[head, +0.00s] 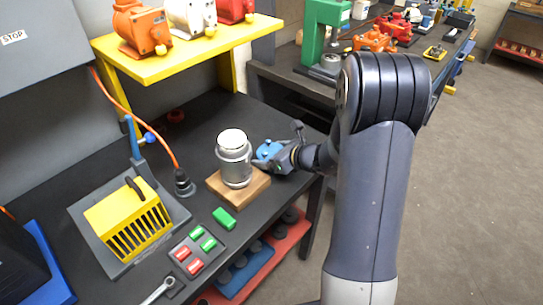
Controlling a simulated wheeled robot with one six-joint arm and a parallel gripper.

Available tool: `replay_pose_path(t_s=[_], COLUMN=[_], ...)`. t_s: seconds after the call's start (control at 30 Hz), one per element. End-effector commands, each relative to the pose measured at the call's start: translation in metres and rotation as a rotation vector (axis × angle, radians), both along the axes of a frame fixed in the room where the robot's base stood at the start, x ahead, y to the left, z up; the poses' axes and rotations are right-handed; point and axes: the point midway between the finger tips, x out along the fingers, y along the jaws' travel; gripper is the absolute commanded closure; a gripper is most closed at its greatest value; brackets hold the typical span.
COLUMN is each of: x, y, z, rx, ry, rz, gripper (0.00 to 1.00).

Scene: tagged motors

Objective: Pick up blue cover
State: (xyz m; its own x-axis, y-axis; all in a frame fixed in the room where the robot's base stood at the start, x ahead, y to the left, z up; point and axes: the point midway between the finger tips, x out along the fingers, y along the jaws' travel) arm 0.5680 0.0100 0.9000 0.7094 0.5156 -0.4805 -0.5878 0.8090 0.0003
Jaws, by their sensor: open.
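A blue piece, which looks like the blue cover (267,149), is on the dark bench to the right of a grey cylindrical motor (235,165). My gripper (268,162) is open right at the blue piece, reaching in from the right. It hides part of the piece. I cannot tell whether the fingers touch it or straddle it. The motor stands upright on a wooden block (257,187) and has a pale top.
A yellow slotted box (127,218) stands on a grey base at left. A green block (224,219) and a panel of red and green tags (197,250) lie in front. A yellow shelf (185,50) with orange, white and red motors overhangs the back.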

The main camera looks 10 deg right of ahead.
Motion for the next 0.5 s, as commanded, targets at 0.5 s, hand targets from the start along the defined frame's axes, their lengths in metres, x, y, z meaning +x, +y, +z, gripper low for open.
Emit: replay_pose_path(t_s=[0.5], x=[0.0006], y=[0.0002], z=[-0.0001], rx=[0.000], ry=[0.000], rz=[0.000], gripper=[0.36])
